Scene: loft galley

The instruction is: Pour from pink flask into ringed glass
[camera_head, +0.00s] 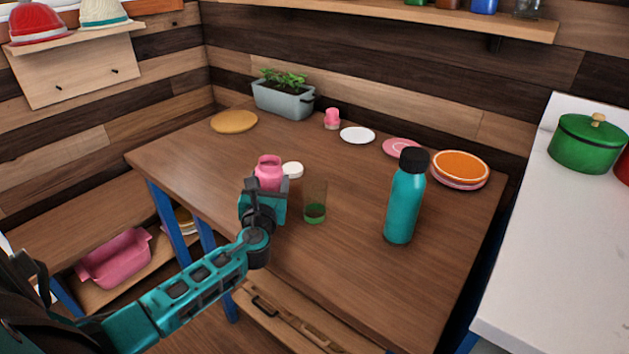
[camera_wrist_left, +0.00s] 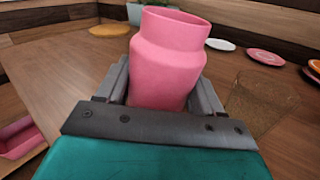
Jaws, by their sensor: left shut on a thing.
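The pink flask (camera_head: 268,170) is held in my left gripper (camera_head: 264,191) over the wooden table. In the left wrist view the flask (camera_wrist_left: 168,62) stands close to upright between the two fingers of my left gripper (camera_wrist_left: 163,97), with its open mouth up. A clear glass (camera_head: 315,200) with green at its bottom stands on the table just right of my gripper. The glass (camera_wrist_left: 259,103) also shows at the right in the left wrist view, apart from the flask. I cannot make out rings on it. My right gripper is in neither view.
A tall teal bottle (camera_head: 405,200) with a black cap stands right of the glass. Plates (camera_head: 460,165), a planter (camera_head: 284,99) and a small pink item (camera_head: 332,118) stand farther back. The front right of the table is clear.

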